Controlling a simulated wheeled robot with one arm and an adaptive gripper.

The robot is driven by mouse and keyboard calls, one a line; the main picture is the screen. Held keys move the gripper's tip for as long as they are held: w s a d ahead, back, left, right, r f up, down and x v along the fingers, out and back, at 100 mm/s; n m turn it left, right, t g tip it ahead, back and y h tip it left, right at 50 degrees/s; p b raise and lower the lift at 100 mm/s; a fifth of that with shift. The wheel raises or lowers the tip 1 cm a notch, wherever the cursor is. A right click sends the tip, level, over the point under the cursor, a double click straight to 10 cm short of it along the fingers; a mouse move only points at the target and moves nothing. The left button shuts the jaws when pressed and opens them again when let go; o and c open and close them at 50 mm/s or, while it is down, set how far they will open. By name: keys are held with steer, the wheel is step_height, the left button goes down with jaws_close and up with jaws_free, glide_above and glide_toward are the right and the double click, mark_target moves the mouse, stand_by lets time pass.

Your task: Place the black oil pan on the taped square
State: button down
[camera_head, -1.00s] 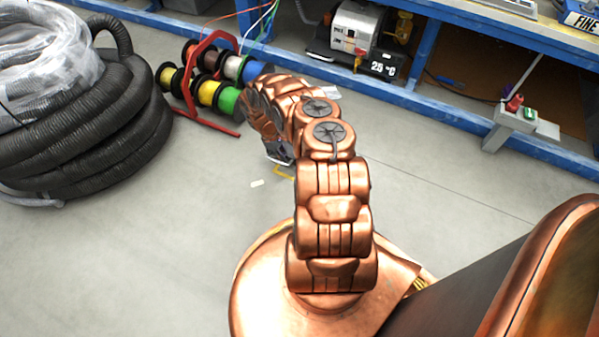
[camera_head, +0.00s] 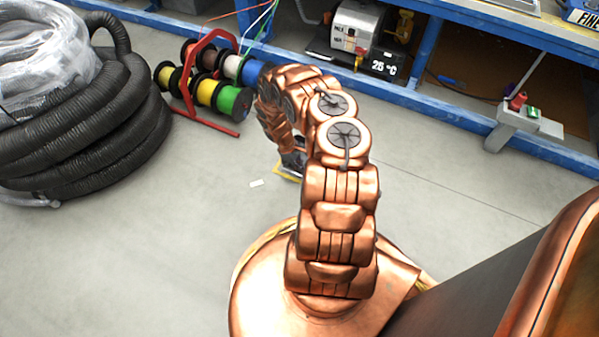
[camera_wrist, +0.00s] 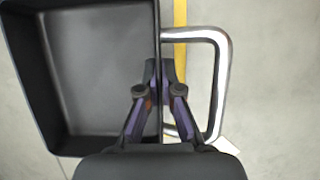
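The black oil pan (camera_wrist: 100,70) fills the left of the wrist view, a rectangular tray with a shiny metal handle (camera_wrist: 222,80) on its right side. My gripper (camera_wrist: 160,72) has its fingers closed together on the pan's right wall, inside the handle loop. A strip of yellow tape (camera_wrist: 180,52) runs beside the pan under the handle. In the head view, a yellow corner of the taped square (camera_head: 287,175) shows just below my gripper (camera_head: 292,160). My arm hides most of the square and the pan there. I cannot tell whether the pan touches the floor.
A small white piece (camera_head: 257,183) lies on the floor left of the square. Cable reels on a red stand (camera_head: 207,85) and coiled black hose (camera_head: 80,130) are to the left. A blue-framed bench (camera_head: 440,105) runs behind. The floor at centre right is clear.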

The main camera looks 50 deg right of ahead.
steer(key=shift+f+b, duration=0.45)
steer(key=shift+f, duration=0.8)
steer(key=shift+f, duration=0.2)
steer(key=c, duration=1.3)
jaws_free()
